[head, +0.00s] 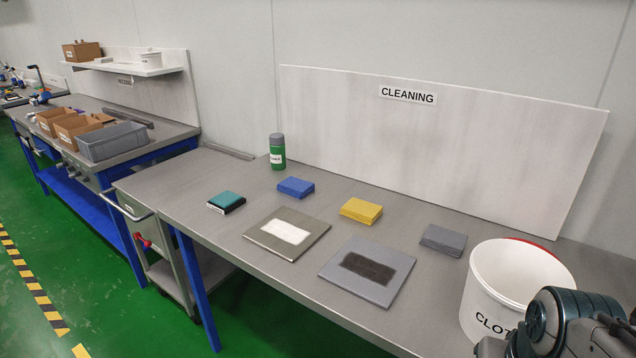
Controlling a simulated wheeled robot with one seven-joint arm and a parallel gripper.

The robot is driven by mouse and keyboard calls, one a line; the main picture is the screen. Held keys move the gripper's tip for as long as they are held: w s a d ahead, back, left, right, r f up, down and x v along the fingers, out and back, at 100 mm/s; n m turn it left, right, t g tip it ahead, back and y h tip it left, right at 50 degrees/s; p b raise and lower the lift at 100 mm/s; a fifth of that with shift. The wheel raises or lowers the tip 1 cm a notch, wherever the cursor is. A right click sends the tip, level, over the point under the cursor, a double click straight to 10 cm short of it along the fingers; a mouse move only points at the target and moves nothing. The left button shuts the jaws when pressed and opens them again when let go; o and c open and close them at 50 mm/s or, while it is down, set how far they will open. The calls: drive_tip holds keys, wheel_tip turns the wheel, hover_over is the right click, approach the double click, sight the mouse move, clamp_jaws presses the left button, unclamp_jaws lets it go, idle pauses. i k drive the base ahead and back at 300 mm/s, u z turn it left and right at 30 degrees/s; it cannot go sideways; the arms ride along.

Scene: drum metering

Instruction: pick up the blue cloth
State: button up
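The blue cloth (295,187) is a folded, flat block lying on the grey bench (226,168) under the CLEANING board. It lies between the green-and-grey bottle and the yellow cloth, apart from both. Nothing covers it. Part of my arm shows at the bottom right corner, beside the white bucket and far from the blue cloth. My gripper's fingers are not visible.
Nearby are a teal-and-black pad (226,202), a green bottle (277,152), a yellow cloth (361,211) and a grey cloth (443,240). Two flat plates (263,238) (343,287) lie in front. A white bucket (478,284) marked CLOTH stands at right.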

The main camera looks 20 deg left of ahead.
sight(299, 188)
drive_tip(key=u, duration=2.05)
drive_tip(key=k, duration=1.3)
drive_tip(key=u, duration=0.65)
drive_tip(key=i, duration=2.7)
drive_tip(key=z, duration=0.65)
drive_tip(key=i, duration=1.15)
drive_tip(key=z, duration=1)
